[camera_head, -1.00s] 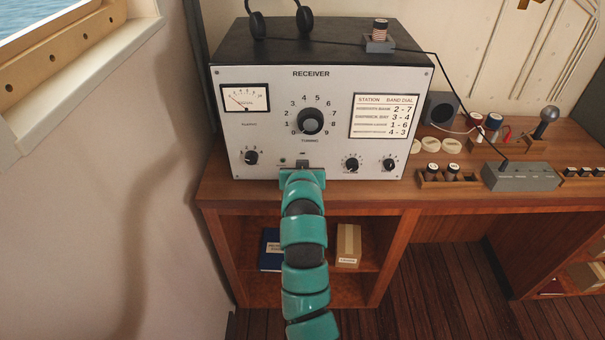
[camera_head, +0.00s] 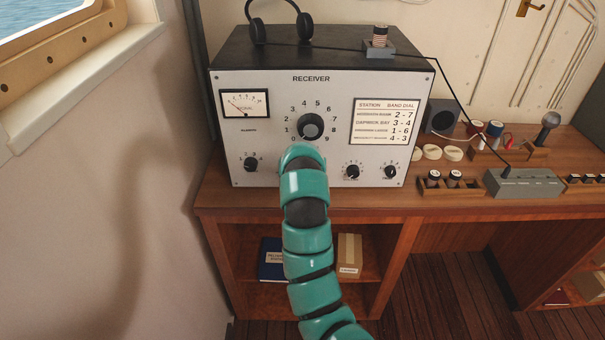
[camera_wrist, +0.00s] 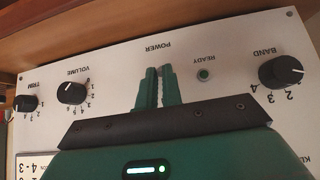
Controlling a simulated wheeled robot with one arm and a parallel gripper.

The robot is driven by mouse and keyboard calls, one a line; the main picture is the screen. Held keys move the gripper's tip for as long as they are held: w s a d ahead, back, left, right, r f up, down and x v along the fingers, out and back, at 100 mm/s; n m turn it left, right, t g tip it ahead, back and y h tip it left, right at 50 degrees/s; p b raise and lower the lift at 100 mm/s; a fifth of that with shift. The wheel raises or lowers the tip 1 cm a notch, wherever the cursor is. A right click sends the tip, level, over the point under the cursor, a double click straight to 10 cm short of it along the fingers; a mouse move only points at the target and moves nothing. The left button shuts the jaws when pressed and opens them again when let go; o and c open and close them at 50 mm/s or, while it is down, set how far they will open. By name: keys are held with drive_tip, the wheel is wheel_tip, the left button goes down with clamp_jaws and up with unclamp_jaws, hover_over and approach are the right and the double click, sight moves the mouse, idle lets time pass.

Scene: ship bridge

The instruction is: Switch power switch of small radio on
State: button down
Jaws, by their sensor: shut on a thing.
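The radio is a pale-fronted box marked RECEIVER (camera_head: 320,78) on the wooden desk, in the head view. In the wrist view its front panel (camera_wrist: 115,60) appears upside down, with the POWER label (camera_wrist: 153,47) just beyond my fingertips. My gripper (camera_wrist: 158,72) is shut on the power switch beneath that label; the fingers hide the switch, so its position cannot be read. The round green READY lamp (camera_wrist: 204,75) is beside the fingers. In the head view my arm covers the gripper and the switch.
The volume knob (camera_wrist: 72,91) and band knob (camera_wrist: 282,72) flank my gripper, apart from it. Headphones (camera_head: 281,25) rest on the receiver. A wall and window are at the left.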

drive_tip(key=shift+r, duration=0.15)
drive_tip(key=c, duration=1.6)
unclamp_jaws()
drive_tip(key=shift+w, duration=0.1)
drive_tip(key=shift+o, duration=0.2)
drive_tip(key=p+v, duration=0.2)
drive_tip(key=v, duration=1.5)
drive_tip(key=shift+p, duration=0.4)
